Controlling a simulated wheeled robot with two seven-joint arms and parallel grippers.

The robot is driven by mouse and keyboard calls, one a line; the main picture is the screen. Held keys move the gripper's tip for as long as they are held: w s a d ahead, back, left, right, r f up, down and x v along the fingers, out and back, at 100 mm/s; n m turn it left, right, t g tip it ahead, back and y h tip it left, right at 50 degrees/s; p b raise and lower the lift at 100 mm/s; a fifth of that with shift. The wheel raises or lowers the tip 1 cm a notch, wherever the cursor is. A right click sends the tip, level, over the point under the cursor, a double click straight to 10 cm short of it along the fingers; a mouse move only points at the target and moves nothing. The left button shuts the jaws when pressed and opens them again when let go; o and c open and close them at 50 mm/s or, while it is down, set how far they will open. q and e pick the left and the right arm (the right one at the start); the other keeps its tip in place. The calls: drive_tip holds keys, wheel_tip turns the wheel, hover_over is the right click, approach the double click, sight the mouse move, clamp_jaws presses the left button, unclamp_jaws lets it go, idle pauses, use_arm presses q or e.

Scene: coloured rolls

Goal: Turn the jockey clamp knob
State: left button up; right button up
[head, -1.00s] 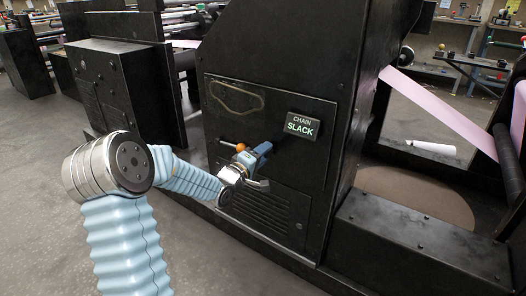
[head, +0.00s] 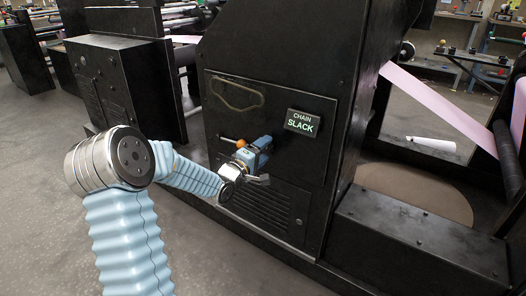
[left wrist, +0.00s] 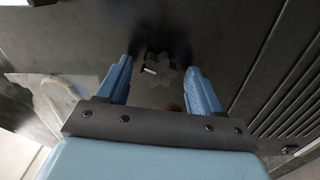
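A dark star-shaped knob (left wrist: 165,88) shows in the left wrist view, against the black machine panel and hard to make out in shadow. I take it as the jockey clamp knob. My left gripper (left wrist: 158,66) is open, with one blue finger on each side of the knob; I cannot tell whether they touch it. A short pale pin (left wrist: 150,70) shows near the knob. In the head view my left gripper (head: 258,148) is close to the panel and hides the knob. An orange ball (head: 241,144) on a rod shows beside it. My right gripper is not in view.
A display (head: 303,122) on the panel reads "CHAIN SLACK" in green. A loop-shaped outline (head: 236,97) lies above the gripper, and a slotted vent (head: 262,202) below it. A black box (head: 420,240) juts out at right. The grey floor (head: 225,260) in front is clear.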

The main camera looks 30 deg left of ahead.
use_arm(q)
drive_tip(key=s+a, duration=0.1)
drive_tip(key=s, duration=1.2)
drive_tip(key=shift+s, duration=0.4)
